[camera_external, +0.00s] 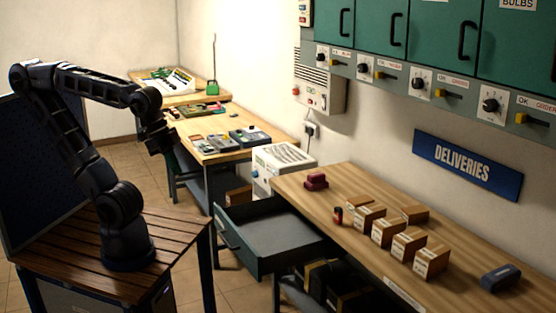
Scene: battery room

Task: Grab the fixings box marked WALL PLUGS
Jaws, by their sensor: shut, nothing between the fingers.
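Several small brown cardboard boxes stand on the right-hand wooden bench. Four with pale labels form a slanting row: a back box (369,216), a second box (388,231), a third box (408,245) and a front box (432,261). The label text is too small to read, so I cannot tell which is marked WALL PLUGS. My gripper (160,146) hangs at the end of my raised arm at left. It is shut and empty, well apart from the boxes.
An open grey drawer (268,240) juts out below the bench (465,262). A dark red item (316,181), a small red-and-black item (338,215) and a dark blue case (500,278) lie on the bench. Green cabinets and a DELIVERIES sign (467,164) are on the wall.

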